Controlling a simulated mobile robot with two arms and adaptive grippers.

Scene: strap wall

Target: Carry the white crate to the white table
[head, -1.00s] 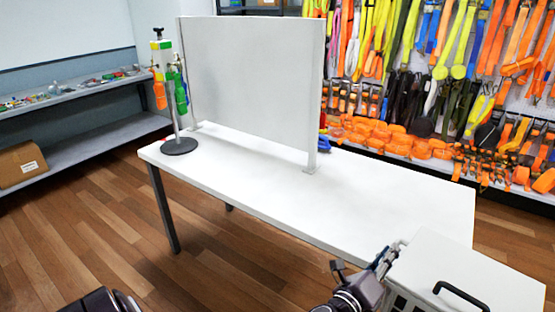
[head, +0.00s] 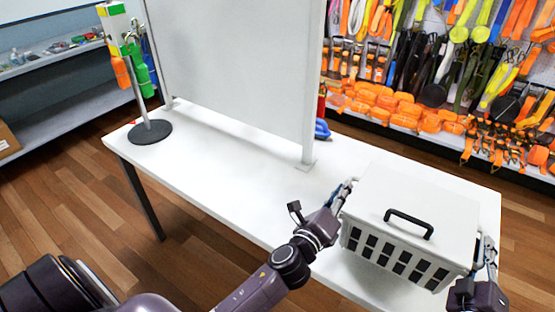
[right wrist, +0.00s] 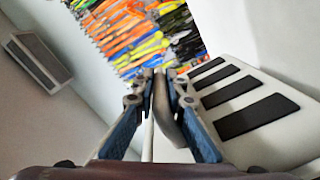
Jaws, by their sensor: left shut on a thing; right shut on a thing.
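The white crate (head: 440,203) has a black handle on its lid and dark slots along its side. In the head view it is at the right end of the white table (head: 235,178), overlapping the tabletop; I cannot tell if its base touches. My left gripper (head: 343,193) is shut on the crate's left end. My right gripper (head: 487,254) is shut on its right end. In the right wrist view the right gripper's fingers (right wrist: 161,82) close on a rim piece beside the slotted crate wall (right wrist: 248,92). The crate's underside is hidden.
A white upright panel (head: 235,65) stands on the table's back part. A stand (head: 150,131) with green and orange items is at the left end. A blue object (head: 322,129) lies behind the panel. The tabletop between stand and crate is clear.

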